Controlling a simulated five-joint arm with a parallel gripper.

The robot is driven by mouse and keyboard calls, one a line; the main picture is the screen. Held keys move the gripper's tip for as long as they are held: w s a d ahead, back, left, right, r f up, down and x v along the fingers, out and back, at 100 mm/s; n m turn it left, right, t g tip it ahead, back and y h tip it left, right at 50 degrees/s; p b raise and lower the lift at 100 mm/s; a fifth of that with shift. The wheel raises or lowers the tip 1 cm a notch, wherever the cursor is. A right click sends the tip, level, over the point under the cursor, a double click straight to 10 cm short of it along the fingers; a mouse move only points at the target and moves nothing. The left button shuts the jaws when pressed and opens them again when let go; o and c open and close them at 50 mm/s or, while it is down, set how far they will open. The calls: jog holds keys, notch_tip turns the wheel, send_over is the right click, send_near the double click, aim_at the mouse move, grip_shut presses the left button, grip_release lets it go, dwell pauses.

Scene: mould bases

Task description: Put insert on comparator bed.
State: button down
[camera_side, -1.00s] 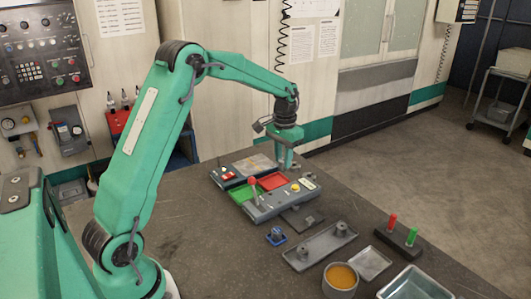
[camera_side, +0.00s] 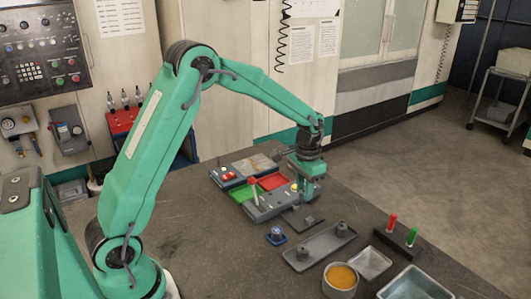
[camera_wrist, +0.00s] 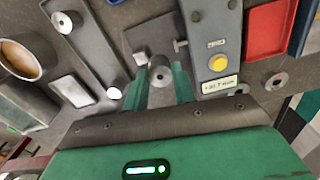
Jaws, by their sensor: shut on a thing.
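My gripper (camera_side: 307,196) is over the far side of the table, pointing down. In the wrist view its two green fingers (camera_wrist: 161,88) are shut on a grey round insert (camera_wrist: 160,74) with a hole in its top. The comparator bed looks to be the dark flat plate (camera_wrist: 152,36) beside the console with the readout; it also shows in the side view (camera_side: 301,219). A small block (camera_wrist: 140,58) and a plunger-like peg (camera_wrist: 181,45) stand on it. The insert is close to them; whether it touches the plate I cannot tell. The fingers hide the insert in the side view.
A grey console (camera_side: 266,209) with a red-knobbed lever and yellow button (camera_wrist: 219,63) stands beside the plate. A long tray (camera_side: 322,246) holds two round inserts. A cup (camera_side: 341,281), small tray (camera_side: 370,263) and red-and-green pin block (camera_side: 397,238) stand nearer. A ring (camera_wrist: 277,80) lies right.

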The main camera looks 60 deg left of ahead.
aim_at(303, 202)
jog(key=shift+f, duration=2.85)
jog(key=c, duration=1.1)
grip_release()
jog(key=shift+o, duration=0.2)
jog(key=shift+r, duration=0.1)
jog(key=shift+r, duration=3.85)
